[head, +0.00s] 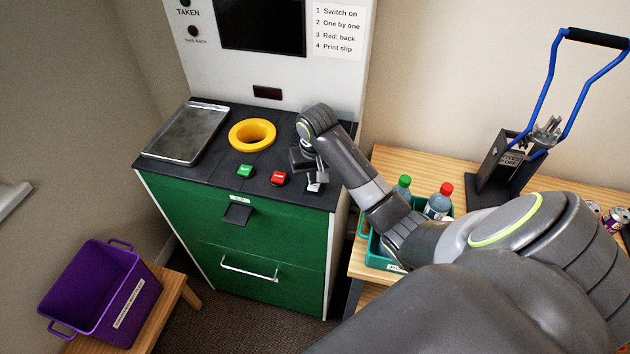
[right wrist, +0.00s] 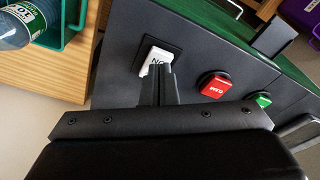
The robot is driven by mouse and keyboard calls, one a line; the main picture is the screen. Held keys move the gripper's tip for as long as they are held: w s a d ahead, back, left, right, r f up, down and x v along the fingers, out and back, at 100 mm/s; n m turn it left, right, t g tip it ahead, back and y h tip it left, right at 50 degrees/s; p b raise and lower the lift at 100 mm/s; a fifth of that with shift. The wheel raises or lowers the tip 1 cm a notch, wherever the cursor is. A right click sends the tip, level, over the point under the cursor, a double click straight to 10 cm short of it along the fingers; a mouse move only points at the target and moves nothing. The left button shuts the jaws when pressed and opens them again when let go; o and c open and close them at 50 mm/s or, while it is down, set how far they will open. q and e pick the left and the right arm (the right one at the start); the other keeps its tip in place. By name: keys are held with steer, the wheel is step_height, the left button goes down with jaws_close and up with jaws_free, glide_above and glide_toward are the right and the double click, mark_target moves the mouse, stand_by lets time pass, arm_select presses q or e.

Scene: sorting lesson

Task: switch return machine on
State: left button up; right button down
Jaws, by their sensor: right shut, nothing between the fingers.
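The return machine (head: 190,207) has a green front and a dark top, with a white upright panel behind. A white rocker switch (head: 314,187) sits at the right of its dark top. In the right wrist view the white switch (right wrist: 156,58) shows the letters ON in a black frame. My right gripper (head: 312,176) is shut and empty, pointing down at the switch. In the right wrist view its closed fingertips (right wrist: 161,72) overlap the near edge of the rocker; I cannot tell whether they press it. My left gripper is not in view.
A red button (head: 279,179) and a green button (head: 245,171) lie left of the switch. A yellow ring (head: 252,134) and a metal tray (head: 188,134) are farther left. Bottles stand in a green crate (head: 376,248) on the right table. A purple crate (head: 90,290) stands lower left.

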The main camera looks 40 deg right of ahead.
mark_target(314, 187)
steer(key=shift+f, duration=0.75)
stand_by(0.3)
steer(key=shift+r, duration=0.1)
step_height(314, 187, up, 2)
steer(key=shift+p, duration=0.5)
steer(key=shift+r, duration=2.4)
steer(key=shift+s+f, duration=0.1)
